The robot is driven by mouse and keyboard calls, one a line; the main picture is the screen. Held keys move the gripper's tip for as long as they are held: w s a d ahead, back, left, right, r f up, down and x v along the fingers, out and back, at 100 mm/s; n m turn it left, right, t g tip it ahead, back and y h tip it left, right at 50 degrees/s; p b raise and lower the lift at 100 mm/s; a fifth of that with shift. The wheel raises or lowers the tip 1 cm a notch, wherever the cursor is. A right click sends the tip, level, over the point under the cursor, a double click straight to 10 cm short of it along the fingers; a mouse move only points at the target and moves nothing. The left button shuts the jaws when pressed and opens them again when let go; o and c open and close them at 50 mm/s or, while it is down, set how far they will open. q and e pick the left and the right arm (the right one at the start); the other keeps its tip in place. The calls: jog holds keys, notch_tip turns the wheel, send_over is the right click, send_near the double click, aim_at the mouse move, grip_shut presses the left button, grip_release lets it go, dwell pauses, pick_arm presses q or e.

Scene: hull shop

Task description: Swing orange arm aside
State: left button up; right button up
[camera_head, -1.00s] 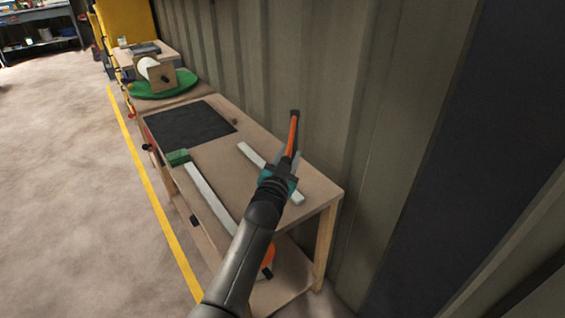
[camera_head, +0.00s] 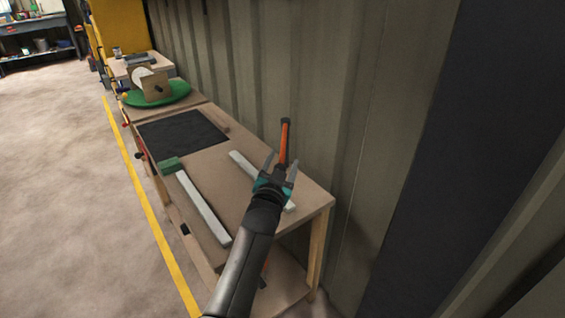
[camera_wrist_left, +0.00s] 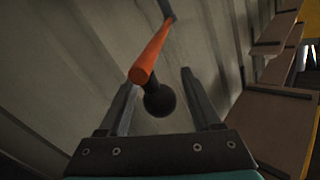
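The orange arm (camera_head: 283,146) is a slim bar with a dark upper end, standing out near the corrugated wall above the bench's near end. In the left wrist view the orange arm (camera_wrist_left: 153,52) runs away from me, with a round black knob (camera_wrist_left: 159,100) at its near end. My left gripper (camera_head: 281,167) has its fingers spread. In the left wrist view the knob shows between the open fingers of the left gripper (camera_wrist_left: 160,94), with gaps on both sides. Whether the knob lies fully at fingertip depth I cannot tell. My right gripper is not in view.
A wooden bench (camera_head: 312,195) runs along the corrugated wall (camera_head: 330,90). On it lie a pale bar (camera_head: 205,208), a green block (camera_head: 170,164) and a black mat (camera_head: 182,134). A green disc (camera_head: 180,94) stands further back. The floor left of the yellow line is clear.

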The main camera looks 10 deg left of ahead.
pick_arm(q)
jog(key=shift+s, duration=0.55)
jog(key=s+p, duration=0.4)
jog(key=s, duration=1)
jog(key=shift+d, duration=0.15)
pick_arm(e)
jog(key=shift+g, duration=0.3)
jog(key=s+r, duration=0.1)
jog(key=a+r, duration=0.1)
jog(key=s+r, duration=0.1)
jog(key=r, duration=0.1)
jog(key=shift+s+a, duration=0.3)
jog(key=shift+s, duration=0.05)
